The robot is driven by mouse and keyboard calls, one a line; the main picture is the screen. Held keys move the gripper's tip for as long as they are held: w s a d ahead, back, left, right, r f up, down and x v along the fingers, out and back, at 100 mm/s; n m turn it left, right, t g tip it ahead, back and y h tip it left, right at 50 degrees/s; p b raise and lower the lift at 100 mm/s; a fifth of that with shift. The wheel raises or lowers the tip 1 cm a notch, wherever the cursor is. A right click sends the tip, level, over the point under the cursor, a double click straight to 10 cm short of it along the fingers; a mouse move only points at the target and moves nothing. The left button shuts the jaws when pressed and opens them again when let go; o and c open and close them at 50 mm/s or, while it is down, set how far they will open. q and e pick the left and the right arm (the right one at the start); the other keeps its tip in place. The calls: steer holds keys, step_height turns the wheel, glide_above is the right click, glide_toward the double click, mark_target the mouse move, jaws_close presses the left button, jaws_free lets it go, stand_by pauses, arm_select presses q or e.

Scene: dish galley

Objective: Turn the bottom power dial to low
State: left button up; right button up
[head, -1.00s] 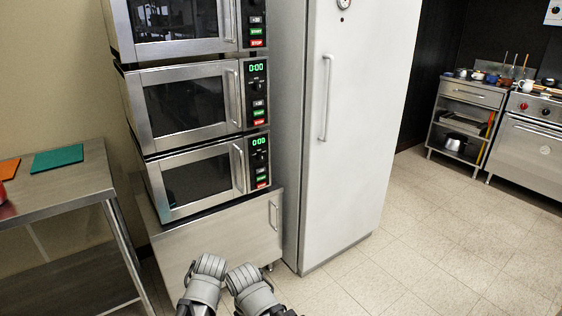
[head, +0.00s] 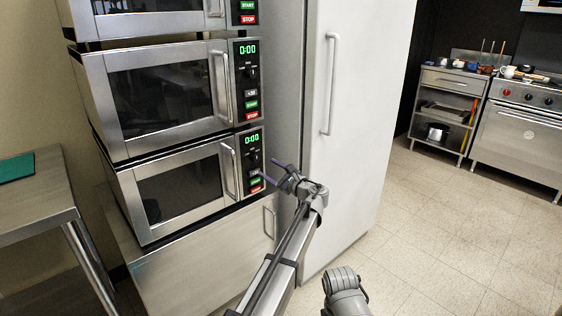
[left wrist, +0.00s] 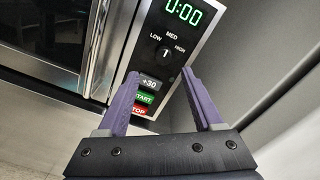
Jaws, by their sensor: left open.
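The bottom microwave (head: 133,200) of the stack has a dark control panel on its right with a green 0:00 display. Its power dial (head: 253,159) is small in the head view. In the left wrist view the dial (left wrist: 163,53) shows clearly under LOW, MED and HIGH marks, its white pointer upright, about toward MED. My left gripper (head: 266,168) is open and empty in front of the panel. In the left wrist view its purple fingers (left wrist: 160,74) point at the panel, apart on either side of the buttons, with the dial just beyond the tips. My right gripper is not in view.
A middle microwave (head: 160,95) sits above, with its own dial. The bottom microwave's door handle (head: 229,170) stands out left of the panel. A tall white fridge (head: 350,150) rises close on the right. A steel table (head: 40,205) is at left; floor at right is clear.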

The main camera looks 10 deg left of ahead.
mark_target(257, 160)
arm_select(q)
steer(key=shift+r+x, duration=0.2)
steer(key=shift+x, duration=3.7)
steer(key=shift+w+d, duration=0.1)
steer(key=shift+w, duration=0.1)
jaws_close()
